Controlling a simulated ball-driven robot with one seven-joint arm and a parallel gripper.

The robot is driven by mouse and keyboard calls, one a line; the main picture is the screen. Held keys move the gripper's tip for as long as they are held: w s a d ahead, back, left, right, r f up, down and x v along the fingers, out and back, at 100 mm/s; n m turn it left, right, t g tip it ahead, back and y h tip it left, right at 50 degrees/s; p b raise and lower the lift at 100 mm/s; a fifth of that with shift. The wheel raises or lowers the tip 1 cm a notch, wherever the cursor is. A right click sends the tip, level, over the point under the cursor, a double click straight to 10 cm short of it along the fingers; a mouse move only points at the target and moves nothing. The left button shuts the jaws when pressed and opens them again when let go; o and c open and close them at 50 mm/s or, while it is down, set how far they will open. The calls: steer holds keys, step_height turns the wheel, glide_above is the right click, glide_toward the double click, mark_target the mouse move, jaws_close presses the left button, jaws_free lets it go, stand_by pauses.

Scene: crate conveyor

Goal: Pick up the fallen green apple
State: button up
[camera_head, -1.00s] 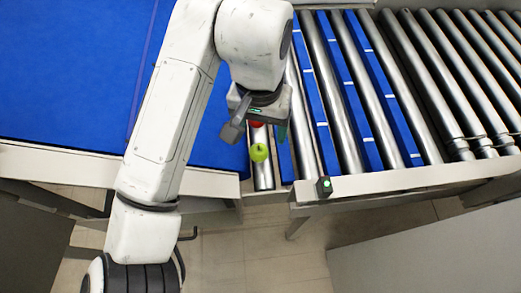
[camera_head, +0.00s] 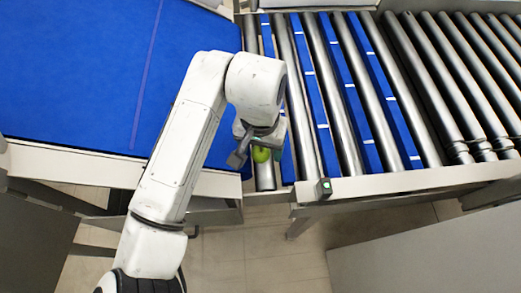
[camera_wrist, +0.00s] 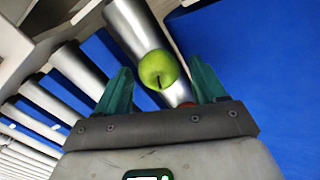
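The green apple (camera_head: 261,155) rests on the metal roller (camera_wrist: 131,27) at the near end of the conveyor, beside the blue belt. In the wrist view the apple (camera_wrist: 158,68) shows its stem and lies between the tips of my gripper's two green fingers. My gripper (camera_wrist: 163,78) is open, with a gap on each side of the apple. In the head view my gripper (camera_head: 258,148) is over the roller and partly covers the apple. I cannot tell its exact height from these views.
A reddish thing (camera_wrist: 190,104) shows behind my gripper's edge, close to the green apple and mostly hidden. The blue belt (camera_head: 70,75) lies to the left. Rollers with blue strips (camera_head: 355,100) run to the right. A metal rail (camera_head: 410,181) borders the near side, with floor below.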

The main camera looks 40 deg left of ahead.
steer(key=c, duration=1)
steer(key=shift+r, duration=0.1)
